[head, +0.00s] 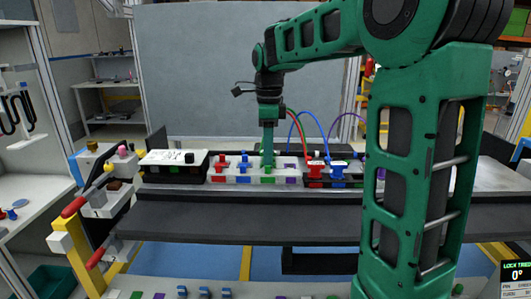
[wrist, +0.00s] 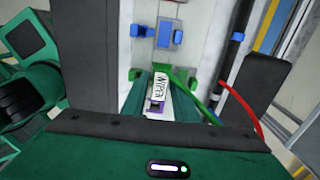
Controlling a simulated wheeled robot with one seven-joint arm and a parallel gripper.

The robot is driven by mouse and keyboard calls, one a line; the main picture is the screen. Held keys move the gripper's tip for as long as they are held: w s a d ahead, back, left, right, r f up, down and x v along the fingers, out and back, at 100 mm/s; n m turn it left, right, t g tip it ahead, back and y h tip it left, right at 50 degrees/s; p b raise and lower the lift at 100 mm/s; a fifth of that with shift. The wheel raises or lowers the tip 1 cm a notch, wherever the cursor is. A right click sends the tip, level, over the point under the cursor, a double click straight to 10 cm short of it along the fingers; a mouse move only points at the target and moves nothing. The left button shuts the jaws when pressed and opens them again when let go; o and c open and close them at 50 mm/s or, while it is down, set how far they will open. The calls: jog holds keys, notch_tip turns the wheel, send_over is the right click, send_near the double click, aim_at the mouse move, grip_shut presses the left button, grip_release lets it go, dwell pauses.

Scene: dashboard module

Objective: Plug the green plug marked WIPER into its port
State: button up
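My gripper (head: 268,158) points straight down over the white ported block (head: 215,178) on the bench. In the wrist view its two green fingers (wrist: 163,95) stand on either side of the green WIPER plug (wrist: 162,83), whose white label faces the camera. The fingers look shut on it. A green cable (wrist: 207,112) leads away to the right. The plug is over the green position, between the blue plug (head: 245,163) and the purple port (head: 291,166). The fingers and label hide the green port, so I cannot tell whether the plug is seated.
A red plug (head: 222,162) stands in the block beside the blue one. Another red plug (head: 315,169) and blue plug (head: 337,170) with cables stand on a dark block to the right. A white-topped box (head: 172,160) stands left. The bench's front strip (head: 300,218) is clear.

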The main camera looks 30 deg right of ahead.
jog(key=shift+o, duration=0.7)
notch_tip(320, 180, up, 11)
jog(key=shift+f, duration=0.15)
